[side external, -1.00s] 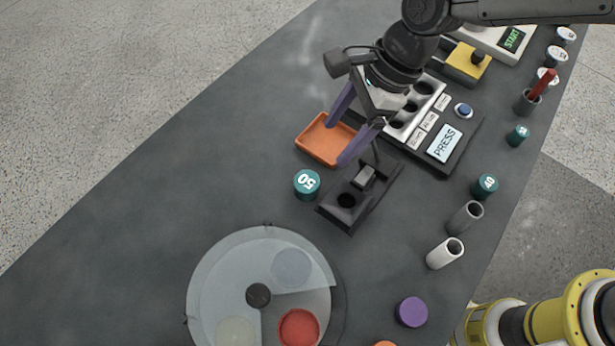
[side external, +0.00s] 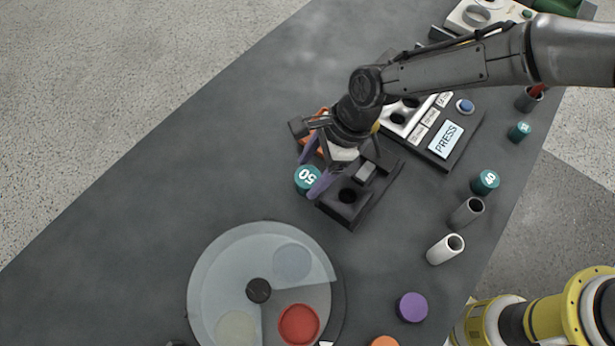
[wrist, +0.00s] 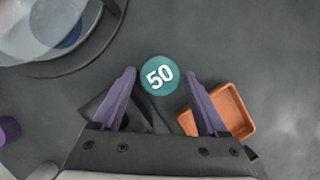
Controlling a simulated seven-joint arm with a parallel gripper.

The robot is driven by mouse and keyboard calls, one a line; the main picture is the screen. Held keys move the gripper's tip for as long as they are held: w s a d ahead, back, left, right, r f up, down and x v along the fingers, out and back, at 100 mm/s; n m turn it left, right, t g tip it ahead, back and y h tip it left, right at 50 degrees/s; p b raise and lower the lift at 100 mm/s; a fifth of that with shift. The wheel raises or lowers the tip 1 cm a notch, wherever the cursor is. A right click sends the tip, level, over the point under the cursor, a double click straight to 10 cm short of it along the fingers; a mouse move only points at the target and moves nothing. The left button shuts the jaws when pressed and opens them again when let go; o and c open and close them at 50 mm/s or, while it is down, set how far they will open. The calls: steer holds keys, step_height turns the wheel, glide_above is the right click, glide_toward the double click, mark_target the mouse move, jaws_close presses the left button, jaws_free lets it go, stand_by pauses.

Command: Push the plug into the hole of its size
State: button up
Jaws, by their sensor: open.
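The teal plug marked 50 (side external: 306,180) stands on the dark table. My gripper (side external: 307,179) is open, pointing down, with its two purple fingers on either side of the plug in the side view. In the wrist view the plug's round top (wrist: 159,76) shows between the fingertips (wrist: 160,73), with gaps on both sides; contact is not visible. The silver plate with round holes (side external: 397,119) lies behind, partly hidden by my arm. A black block with one dark hole (side external: 348,203) sits right of the plug. Other teal plugs, one marked 40 (side external: 486,181) and a smaller one (side external: 519,131), stand at the right.
An orange tray (wrist: 232,110) lies close behind the plug. A PRESS screen (side external: 446,139) and blue button (side external: 465,106) are beside the plate. A round clear-covered turntable (side external: 215,275) is in front. The left table is clear.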

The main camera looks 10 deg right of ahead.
steer(key=shift+a+f, duration=0.1)
steer(key=shift+f, duration=0.15)
steer(key=shift+r, duration=0.1)
jaws_close()
